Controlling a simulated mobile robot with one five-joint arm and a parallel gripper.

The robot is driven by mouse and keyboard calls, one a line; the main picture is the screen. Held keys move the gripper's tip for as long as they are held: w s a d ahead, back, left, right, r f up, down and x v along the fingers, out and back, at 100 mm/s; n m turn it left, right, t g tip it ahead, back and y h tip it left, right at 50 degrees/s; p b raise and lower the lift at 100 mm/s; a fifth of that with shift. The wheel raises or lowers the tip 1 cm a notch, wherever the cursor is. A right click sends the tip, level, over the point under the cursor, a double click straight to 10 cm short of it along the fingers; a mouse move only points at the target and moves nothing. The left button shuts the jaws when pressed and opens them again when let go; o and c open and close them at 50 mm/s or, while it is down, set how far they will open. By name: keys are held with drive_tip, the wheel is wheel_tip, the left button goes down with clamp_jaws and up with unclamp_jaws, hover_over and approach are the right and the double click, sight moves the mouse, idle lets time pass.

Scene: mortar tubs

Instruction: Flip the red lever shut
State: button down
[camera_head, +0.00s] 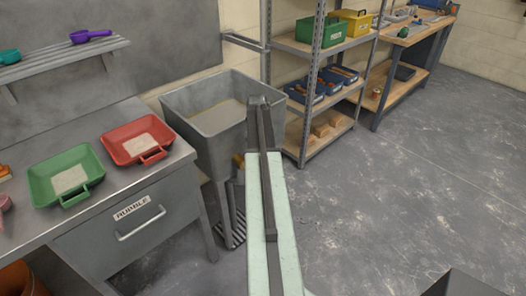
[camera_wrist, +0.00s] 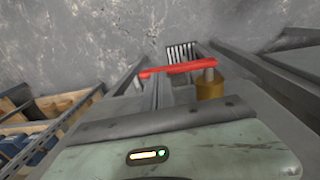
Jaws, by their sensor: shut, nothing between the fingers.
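The red lever (camera_wrist: 178,69) shows in the wrist view as a bar running sideways from the top of a brass valve (camera_wrist: 210,85). In the head view only a bit of the brass valve (camera_head: 238,160) shows below the grey tub, left of my arm; the lever is hidden there. My gripper (camera_wrist: 158,82) is shut and empty, its fingers pointing toward the lever's left half in the wrist view. I cannot tell whether they touch it. In the head view my gripper (camera_head: 259,101) shows in front of the tub.
A grey tub (camera_head: 205,118) stands over a floor grate (camera_head: 234,230). A workbench (camera_head: 85,215) with red (camera_head: 138,139) and green (camera_head: 66,176) trays is at left. A metal shelf rack (camera_head: 298,45) stands behind to the right.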

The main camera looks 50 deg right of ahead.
wheel_tip(320, 180, up, 13)
drive_tip(key=p, duration=1.2)
drive_tip(key=shift+s+d+r, duration=0.15)
drive_tip(key=shift+s, duration=0.1)
drive_tip(key=shift+s, duration=0.1)
